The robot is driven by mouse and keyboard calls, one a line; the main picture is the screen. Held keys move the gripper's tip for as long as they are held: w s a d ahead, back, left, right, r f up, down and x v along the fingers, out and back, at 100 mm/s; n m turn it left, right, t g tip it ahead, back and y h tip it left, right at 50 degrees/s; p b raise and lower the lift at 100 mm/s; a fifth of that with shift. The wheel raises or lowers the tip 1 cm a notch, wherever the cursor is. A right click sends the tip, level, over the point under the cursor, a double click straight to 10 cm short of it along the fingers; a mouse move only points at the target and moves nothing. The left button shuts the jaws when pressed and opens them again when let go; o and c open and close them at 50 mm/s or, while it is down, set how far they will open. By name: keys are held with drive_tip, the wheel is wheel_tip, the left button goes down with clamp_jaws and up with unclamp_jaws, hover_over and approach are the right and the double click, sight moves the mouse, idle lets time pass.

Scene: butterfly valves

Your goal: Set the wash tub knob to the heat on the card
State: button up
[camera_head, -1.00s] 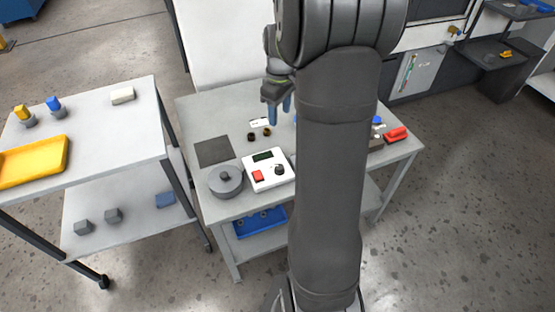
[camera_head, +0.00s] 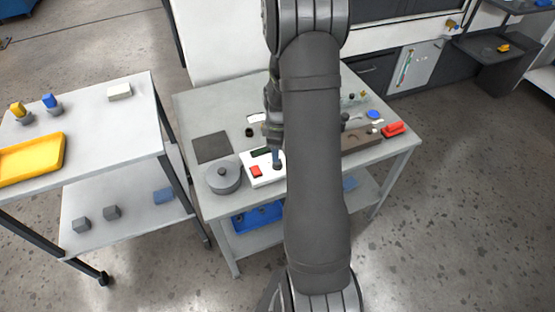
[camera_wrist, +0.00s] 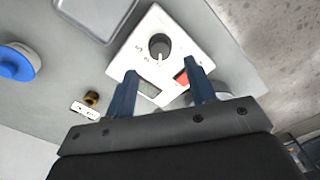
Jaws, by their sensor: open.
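A white control box (camera_head: 254,181) sits near the table's front edge, with a red button (camera_head: 257,171) and a dark display (camera_head: 261,152). In the wrist view its dark grey round knob (camera_wrist: 159,47) has a pale pointer mark. A small white card-like label (camera_wrist: 85,110) lies beside a brass piece (camera_wrist: 92,98); its marking is too small to read. My gripper (camera_wrist: 160,68) is open, its blue fingers spread over the box with the knob just beyond the tips and no contact seen. In the head view my gripper (camera_head: 277,164) hides the knob.
A grey lidded round pot (camera_head: 223,180) stands close left of the box. A dark mat (camera_head: 212,147) lies behind it. A red object (camera_head: 393,129) and a blue disc (camera_head: 374,114) are at the table's right. My arm covers the table's middle.

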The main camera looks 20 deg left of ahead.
wheel_tip(320, 180, down, 6)
drive_tip(key=shift+f, duration=0.1)
idle(0.4)
drive_tip(key=c, duration=1)
